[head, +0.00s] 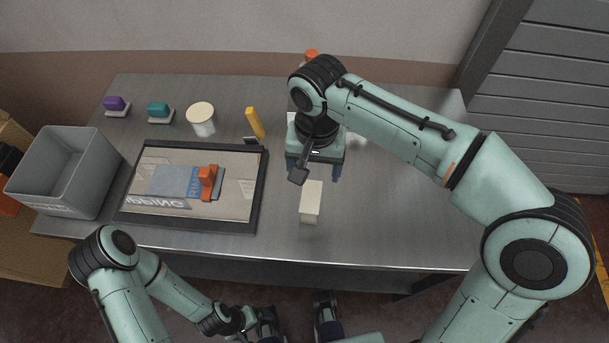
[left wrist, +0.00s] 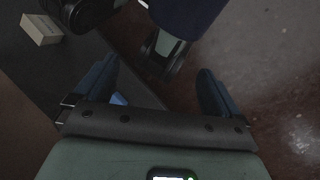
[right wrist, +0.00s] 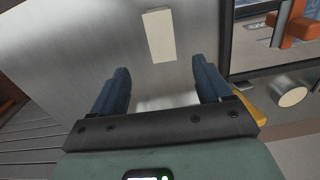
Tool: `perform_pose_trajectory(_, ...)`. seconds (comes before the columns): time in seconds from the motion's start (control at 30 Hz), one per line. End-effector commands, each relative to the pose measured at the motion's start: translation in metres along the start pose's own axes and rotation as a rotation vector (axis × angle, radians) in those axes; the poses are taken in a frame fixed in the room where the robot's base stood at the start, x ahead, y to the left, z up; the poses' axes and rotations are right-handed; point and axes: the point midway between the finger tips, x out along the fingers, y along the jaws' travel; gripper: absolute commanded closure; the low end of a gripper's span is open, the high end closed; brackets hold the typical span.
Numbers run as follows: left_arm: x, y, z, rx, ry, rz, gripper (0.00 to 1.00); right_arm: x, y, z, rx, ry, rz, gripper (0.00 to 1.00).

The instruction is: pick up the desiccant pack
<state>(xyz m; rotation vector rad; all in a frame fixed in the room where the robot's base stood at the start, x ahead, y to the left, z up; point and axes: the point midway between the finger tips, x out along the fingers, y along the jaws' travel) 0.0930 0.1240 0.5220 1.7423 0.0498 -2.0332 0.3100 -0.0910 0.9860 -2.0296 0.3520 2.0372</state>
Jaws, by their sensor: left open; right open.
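A flat whitish thing, perhaps the desiccant pack (right wrist: 165,102), lies on the table between the finger bases of my right gripper (right wrist: 160,72) in the right wrist view, partly hidden by the gripper body. In the head view a white patch (head: 357,141) shows beside my right gripper (head: 314,170), mostly covered by the arm. The right gripper is open, pointing down over the table, with nothing visibly held. My left gripper (left wrist: 156,88) is open and empty, low in front of the table; in the head view it is hard to make out near the bottom edge.
A cream block (head: 311,203) stands just in front of the right gripper. A black-framed board (head: 259,190) with an orange tool (head: 208,182) lies left. Behind are a yellow marker (head: 255,122), a round cream-topped container (head: 201,117), teal and purple items. A grey bin (head: 65,175) is far left.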

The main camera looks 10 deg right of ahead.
Motion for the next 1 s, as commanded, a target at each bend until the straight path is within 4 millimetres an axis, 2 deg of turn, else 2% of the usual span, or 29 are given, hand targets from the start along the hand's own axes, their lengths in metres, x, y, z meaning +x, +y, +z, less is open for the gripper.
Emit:
perform_pose_trajectory(0.1,0.003,-0.001,0.000,-0.001,0.001,0.000,0.03,0.010,0.001,0.001,0.004,0.001,0.004,0.22)
perform_pose_trajectory(0.4,0.013,-0.003,-0.007,0.000,0.019,0.003,0.03,0.067,0.001,0.001,0.003,-0.002,0.005,0.22)
perform_pose_trajectory(0.67,0.015,-0.003,-0.009,0.002,0.024,0.005,0.03,0.087,0.000,0.001,0.003,0.000,0.004,0.22)
perform_pose_trajectory(0.9,0.021,-0.003,-0.013,0.002,0.034,0.007,0.03,0.122,-0.003,0.004,0.002,-0.002,0.004,0.22)
perform_pose_trajectory(1.0,0.022,-0.003,-0.014,0.003,0.037,0.008,0.03,0.131,-0.004,0.004,0.002,-0.002,0.004,0.22)
